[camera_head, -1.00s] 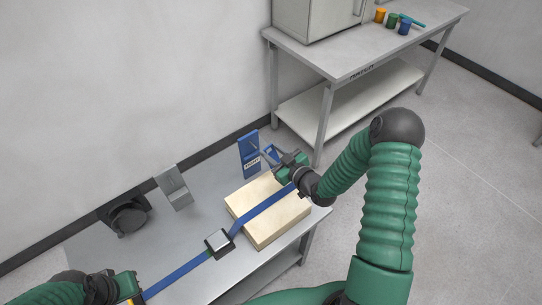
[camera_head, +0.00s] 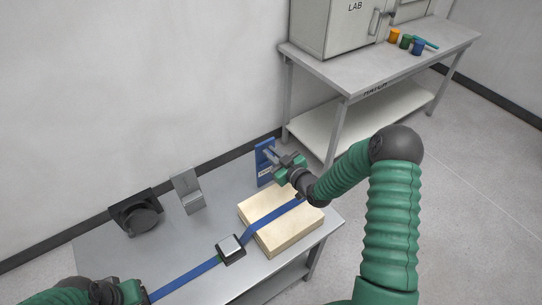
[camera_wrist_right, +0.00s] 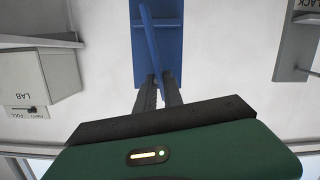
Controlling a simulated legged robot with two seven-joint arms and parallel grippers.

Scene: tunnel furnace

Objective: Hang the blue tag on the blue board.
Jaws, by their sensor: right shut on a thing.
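The blue board (camera_head: 264,179) stands upright at the far edge of the grey table in the head view. It also shows face-on in the wrist view (camera_wrist_right: 175,60). My right gripper (camera_head: 272,157) is in front of the board, its fingers overlapping it. In the wrist view the right gripper (camera_wrist_right: 158,85) is shut on the blue tag (camera_wrist_right: 148,35), seen nearly edge-on in front of the board. I cannot tell whether tag and board touch. My left gripper (camera_head: 128,291) is at the bottom left; its fingers are unclear.
A pale block (camera_head: 290,235) lies near my right forearm. A blue strap with a metal-topped box (camera_head: 230,248) crosses the table (camera_head: 190,243). A grey stand (camera_head: 187,192) and a black round device (camera_head: 137,213) are at left. A second table (camera_head: 345,78) stands behind.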

